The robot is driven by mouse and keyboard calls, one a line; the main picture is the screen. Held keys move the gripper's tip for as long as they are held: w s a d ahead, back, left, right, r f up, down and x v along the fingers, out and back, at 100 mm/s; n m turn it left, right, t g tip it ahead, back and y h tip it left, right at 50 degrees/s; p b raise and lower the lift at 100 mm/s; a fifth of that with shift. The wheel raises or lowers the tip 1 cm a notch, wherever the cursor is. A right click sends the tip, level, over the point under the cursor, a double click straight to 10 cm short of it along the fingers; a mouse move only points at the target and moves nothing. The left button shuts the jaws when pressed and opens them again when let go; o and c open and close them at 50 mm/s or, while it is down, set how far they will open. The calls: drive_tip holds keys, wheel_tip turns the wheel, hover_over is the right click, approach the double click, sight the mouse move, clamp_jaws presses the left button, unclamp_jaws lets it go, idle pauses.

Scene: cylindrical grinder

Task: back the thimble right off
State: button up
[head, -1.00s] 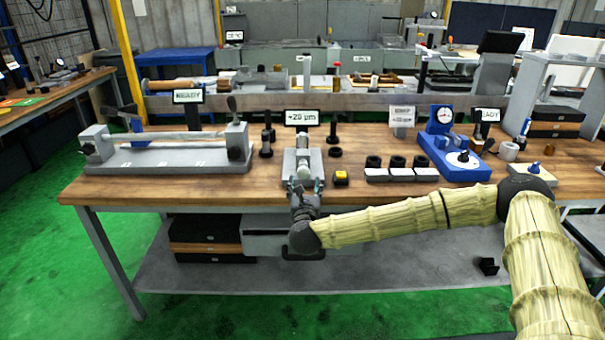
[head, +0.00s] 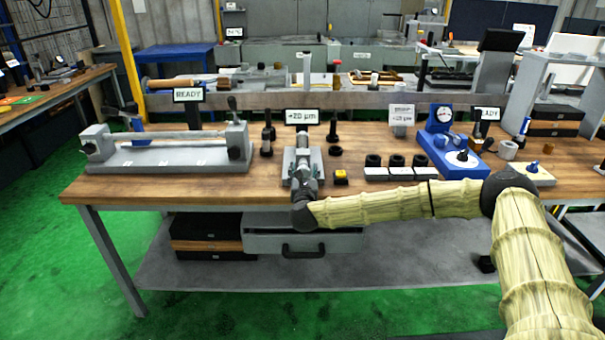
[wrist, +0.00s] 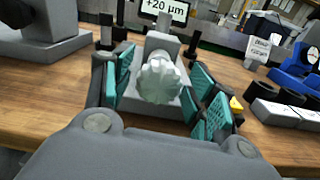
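The thimble (wrist: 160,79) is a pale grey, fluted round knob at the near end of a small grey fixture (wrist: 133,101). In the head view the fixture (head: 290,163) stands on the bench's front part, in front of a "+20 µm" display (head: 303,117). My gripper (wrist: 161,95) is open in the wrist view, with teal-padded fingers to the left and right of the thimble and gaps on both sides. In the head view my gripper (head: 303,181) is at the fixture's near end, partly covering the thimble.
A long grey bench device (head: 165,160) stands to the left. Black rings on white blocks (head: 396,174) and a blue dial gauge stand (head: 450,160) are further right. A grey drawer (head: 262,243) is below the bench edge.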

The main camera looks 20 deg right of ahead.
drive_tip(key=c, duration=0.8)
drive_tip(key=shift+a, duration=0.1)
